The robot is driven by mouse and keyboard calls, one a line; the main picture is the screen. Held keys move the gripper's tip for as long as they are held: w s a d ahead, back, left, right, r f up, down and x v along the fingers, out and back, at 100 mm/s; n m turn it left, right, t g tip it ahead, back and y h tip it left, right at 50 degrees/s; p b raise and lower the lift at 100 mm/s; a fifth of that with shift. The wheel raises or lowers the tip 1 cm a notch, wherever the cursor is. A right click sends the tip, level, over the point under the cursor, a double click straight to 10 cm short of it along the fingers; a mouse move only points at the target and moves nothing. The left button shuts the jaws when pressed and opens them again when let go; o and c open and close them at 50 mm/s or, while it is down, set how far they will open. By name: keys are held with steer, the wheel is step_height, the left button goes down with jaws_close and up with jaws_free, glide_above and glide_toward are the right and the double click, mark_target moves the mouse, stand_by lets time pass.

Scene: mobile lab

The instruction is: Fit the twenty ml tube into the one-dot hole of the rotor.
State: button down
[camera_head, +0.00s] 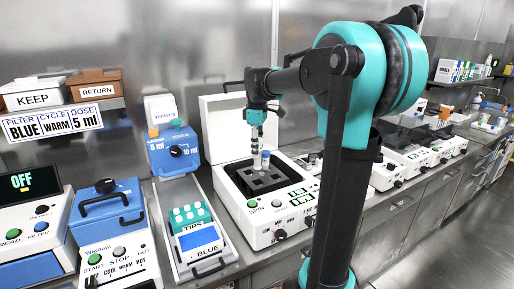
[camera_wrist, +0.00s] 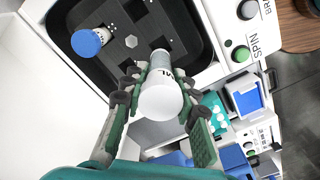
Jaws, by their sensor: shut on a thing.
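My gripper (camera_head: 256,146) is shut on a tube (camera_wrist: 162,98) with a white cap and dark lettering, partly readable as "ML". It holds the tube above the open centrifuge (camera_head: 254,213). In the wrist view my gripper's fingers (camera_wrist: 155,72) clasp the tube's sides, and its far end points at the dark rotor (camera_wrist: 150,22). The rotor also shows in the head view (camera_head: 263,180). A blue-capped tube (camera_wrist: 88,42) stands in the rotor; it shows beside my gripper in the head view (camera_head: 265,158). A dark hole (camera_wrist: 131,41) and several small white dots show on the rotor. The held tube's lower end is partly hidden.
The centrifuge's white lid (camera_head: 222,127) stands open behind the rotor. A teal tip rack (camera_head: 190,217) and a blue device (camera_head: 173,150) stand to its left. More white machines (camera_head: 405,160) line the bench to the right.

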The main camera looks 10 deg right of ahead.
mark_target(257, 161)
steer(key=shift+f, duration=2.5)
steer(key=shift+f, duration=2.8)
steer(key=c, duration=1.1)
jaws_free()
steer(key=shift+r, duration=0.1)
step_height(257, 161, up, 12)
steer(key=shift+f, duration=0.1)
